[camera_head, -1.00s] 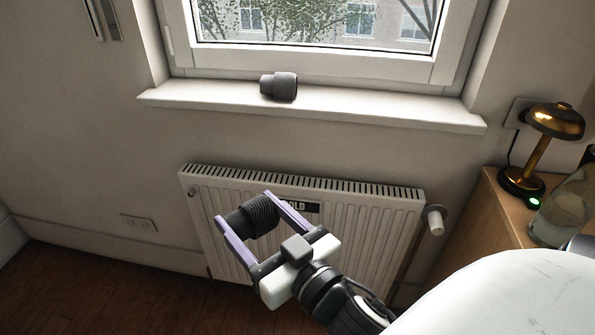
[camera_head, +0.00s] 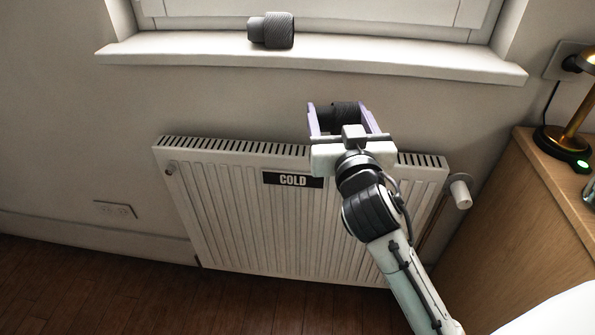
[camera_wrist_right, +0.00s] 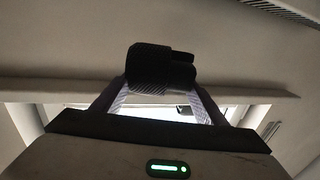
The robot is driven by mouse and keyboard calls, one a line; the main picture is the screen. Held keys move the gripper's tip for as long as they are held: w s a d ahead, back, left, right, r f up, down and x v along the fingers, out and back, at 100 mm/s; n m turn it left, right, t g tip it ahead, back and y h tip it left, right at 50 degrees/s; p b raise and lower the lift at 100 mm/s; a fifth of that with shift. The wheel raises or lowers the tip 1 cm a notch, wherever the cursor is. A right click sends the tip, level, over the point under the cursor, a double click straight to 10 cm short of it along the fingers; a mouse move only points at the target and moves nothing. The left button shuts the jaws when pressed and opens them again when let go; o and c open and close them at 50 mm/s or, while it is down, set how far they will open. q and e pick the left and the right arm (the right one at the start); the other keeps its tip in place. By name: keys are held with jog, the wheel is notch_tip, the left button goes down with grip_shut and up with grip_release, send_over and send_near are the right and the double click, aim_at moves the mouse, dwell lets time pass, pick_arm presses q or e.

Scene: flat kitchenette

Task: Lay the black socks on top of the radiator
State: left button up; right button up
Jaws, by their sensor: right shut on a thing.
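A black rolled pair of socks (camera_head: 342,112) is held between the purple fingers of my right gripper (camera_head: 339,106). It also shows as a dark ribbed roll between the fingertips in the right wrist view (camera_wrist_right: 160,66). The gripper and socks appear at the back edge of the white radiator (camera_head: 240,215), over its right half in the head view. How high they are above its slotted top is hard to tell. My right arm hides part of the radiator. My left gripper is out of view.
A dark grey roll (camera_head: 272,31) lies on the white windowsill (camera_head: 420,62) above the radiator. A "COLD" label (camera_head: 293,180) is on the radiator's front. A valve knob (camera_head: 460,191) sticks out at its right. A wooden cabinet (camera_head: 550,170) with a brass lamp (camera_head: 577,120) stands at right.

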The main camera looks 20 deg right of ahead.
aim_at(351, 117)
jog(key=w+d+m+g+h+b, duration=0.2)
jog(key=w+d+h+b, duration=0.1)
jog(key=d+b, duration=0.15)
pick_arm(q)
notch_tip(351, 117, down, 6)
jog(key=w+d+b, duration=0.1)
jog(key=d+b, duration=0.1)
jog(key=b, duration=0.1)
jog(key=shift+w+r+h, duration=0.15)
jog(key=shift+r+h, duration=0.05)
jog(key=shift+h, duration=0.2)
pick_arm(e)
jog(key=shift+w+d+f, duration=0.1)
jog(key=shift+d+f, duration=0.1)
jog(key=shift+f, duration=1.4)
jog(key=shift+w+d+f, duration=0.1)
jog(key=shift+d+f, duration=0.05)
jog(key=shift+f, duration=1.5)
jog(key=shift+d+f, duration=0.2)
jog(key=shift+f, duration=1.4)
jog(key=shift+f, duration=0.15)
jog(key=o, duration=1)
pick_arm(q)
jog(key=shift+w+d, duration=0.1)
pick_arm(e)
jog(key=shift+o, duration=0.3)
